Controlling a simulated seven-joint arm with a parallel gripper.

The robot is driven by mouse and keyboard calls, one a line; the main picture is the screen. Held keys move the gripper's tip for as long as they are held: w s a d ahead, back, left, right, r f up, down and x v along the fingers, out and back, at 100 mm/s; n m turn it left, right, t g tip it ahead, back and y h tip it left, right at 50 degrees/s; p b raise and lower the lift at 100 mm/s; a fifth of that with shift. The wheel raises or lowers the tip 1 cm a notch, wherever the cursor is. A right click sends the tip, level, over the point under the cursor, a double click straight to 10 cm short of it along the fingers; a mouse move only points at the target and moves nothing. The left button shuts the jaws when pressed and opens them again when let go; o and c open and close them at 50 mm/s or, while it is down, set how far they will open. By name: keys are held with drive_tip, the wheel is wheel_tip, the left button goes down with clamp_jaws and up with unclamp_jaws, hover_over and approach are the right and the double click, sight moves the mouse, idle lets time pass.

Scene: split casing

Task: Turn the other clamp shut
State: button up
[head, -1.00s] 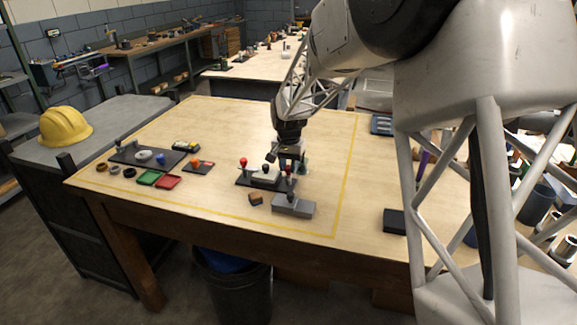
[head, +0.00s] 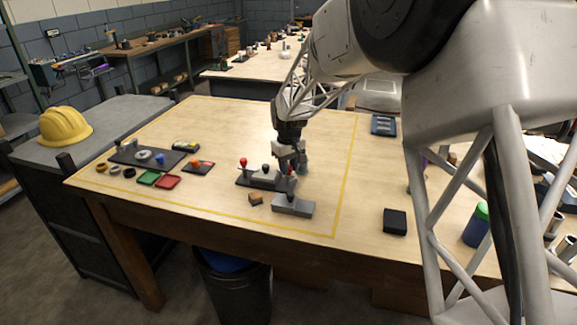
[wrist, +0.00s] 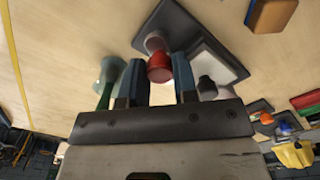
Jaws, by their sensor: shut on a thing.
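The dark fixture plate (head: 245,183) lies near the front of the table with the pale casing (head: 265,177) on it. One clamp with a red knob (head: 243,162) stands at its left end. My gripper (head: 289,166) is at the right end, over the other clamp (head: 291,171), which it partly covers. In the wrist view my blue fingers (wrist: 158,82) stand either side of that clamp's red knob (wrist: 160,68) and are shut on it. The casing (wrist: 217,62) and a dark knob (wrist: 207,85) show beside the right finger.
A grey block (head: 293,207) and a small brown block (head: 255,198) lie just in front of the fixture. A greenish upright item (wrist: 107,80) stands close to the left finger. A dark tray (head: 150,155) and small coloured trays lie to the left.

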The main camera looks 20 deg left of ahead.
drive_tip(key=n, duration=0.6)
drive_tip(key=shift+n, duration=0.3)
idle(0.4)
drive_tip(key=o, duration=0.9)
drive_tip(key=shift+r, duration=0.15)
drive_tip(key=shift+r, duration=3.8)
drive_tip(key=shift+d, duration=0.1)
